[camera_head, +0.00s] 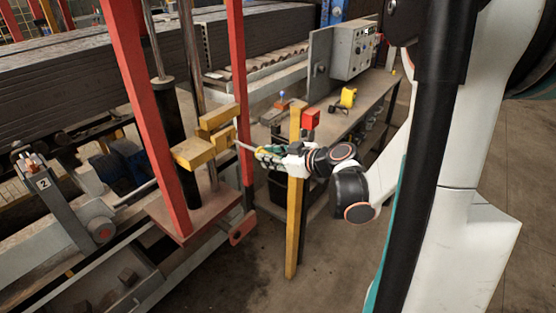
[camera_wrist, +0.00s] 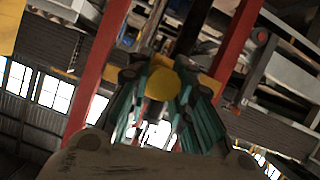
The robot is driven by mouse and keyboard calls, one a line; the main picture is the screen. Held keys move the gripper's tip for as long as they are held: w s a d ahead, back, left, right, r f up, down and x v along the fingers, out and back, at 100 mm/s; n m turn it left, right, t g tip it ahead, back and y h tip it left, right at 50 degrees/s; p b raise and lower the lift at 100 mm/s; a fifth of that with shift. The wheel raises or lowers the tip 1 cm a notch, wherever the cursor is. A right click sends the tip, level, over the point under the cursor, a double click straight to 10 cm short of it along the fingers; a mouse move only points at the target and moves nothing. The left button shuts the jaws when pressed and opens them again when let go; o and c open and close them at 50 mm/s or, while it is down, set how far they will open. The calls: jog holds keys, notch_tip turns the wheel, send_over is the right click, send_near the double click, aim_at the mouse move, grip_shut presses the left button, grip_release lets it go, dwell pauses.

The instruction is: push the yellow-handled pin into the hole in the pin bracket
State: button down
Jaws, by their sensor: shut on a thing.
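My gripper (camera_head: 264,153) is shut on the yellow-handled pin. In the wrist view the green-padded fingers (camera_wrist: 162,95) close around the round yellow handle (camera_wrist: 159,84). In the head view the pin's thin grey shaft (camera_head: 245,147) sticks out to the left of the fingers. It points at the yellow pin bracket (camera_head: 194,153), which sits between red posts. The shaft's tip is close to the right side of the bracket's blocks. I cannot tell whether the tip is in the hole, and the hole itself cannot be made out.
A red post (camera_head: 240,90) stands right by the pin, and a yellow post (camera_head: 295,210) stands just below and beside my wrist. A workbench (camera_head: 365,105) with a grey control box (camera_head: 352,50) is behind. Open floor (camera_head: 330,265) lies in front.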

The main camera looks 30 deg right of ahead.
aim_at(241, 143)
jog(key=shift+w+a+b, duration=0.2)
jog(key=shift+w+a, duration=0.5)
jog(key=shift+w, duration=1.15)
jog(key=shift+w+a+b, duration=0.15)
jog(key=shift+w+a, duration=0.5)
jog(key=shift+w, duration=1.25)
jog(key=shift+w+a+b, duration=0.2)
jog(key=shift+w+a, duration=0.5)
jog(key=shift+w, duration=1.15)
dwell(2.4)
